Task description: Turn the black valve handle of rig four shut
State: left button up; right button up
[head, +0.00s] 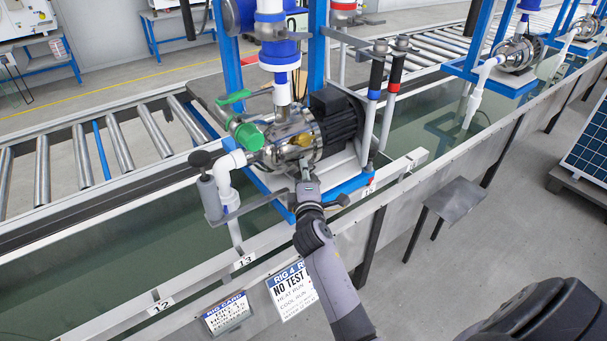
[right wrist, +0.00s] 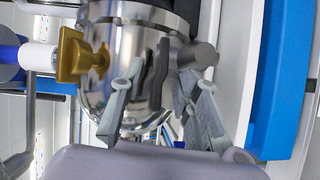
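Rig four's pump (head: 300,135) is a steel body with a black motor, mounted over the tank's front edge. My right gripper (head: 308,188) reaches up to its front from below. In the right wrist view its two grey fingers (right wrist: 160,80) are spread, one on each side of a dark flat handle (right wrist: 160,68). The handle stands in the gap in front of the shiny steel body (right wrist: 125,60), and I cannot tell if a finger touches it. In the head view the gripper hides this handle. My left gripper is not in view.
A brass valve (right wrist: 80,57) sits left of the fingers in the right wrist view. A green-handled valve (head: 240,120) and a dark knob (head: 203,158) are on the pump's left. The rig sign (head: 292,288) hangs on the tank front. A small grey shelf (head: 455,200) juts out right.

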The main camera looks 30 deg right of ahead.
jog(key=v, duration=0.7)
jog(key=shift+s+a, duration=0.15)
jog(key=shift+s, duration=0.05)
jog(key=shift+o, duration=0.4)
